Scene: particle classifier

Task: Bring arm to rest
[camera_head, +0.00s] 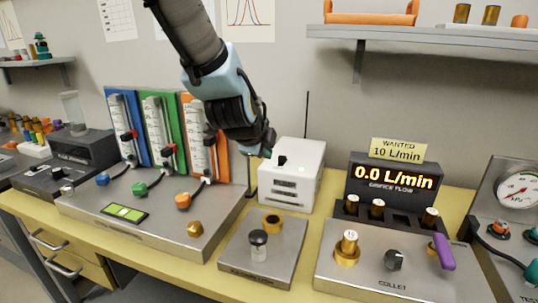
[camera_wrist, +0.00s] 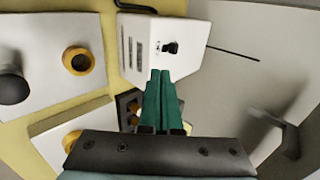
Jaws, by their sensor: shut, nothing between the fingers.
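My arm reaches down from the top of the head view, with my gripper (camera_head: 268,146) above and slightly left of a white box (camera_head: 292,178) with a thin antenna. In the wrist view my gripper (camera_wrist: 161,76) shows as two green fingers pressed together with nothing between them. The white box also shows in the wrist view (camera_wrist: 190,40), beyond the fingertips, with a black switch on its face. I cannot tell how far apart the fingertips and the box are.
A shelf (camera_head: 420,37) hangs at upper right.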

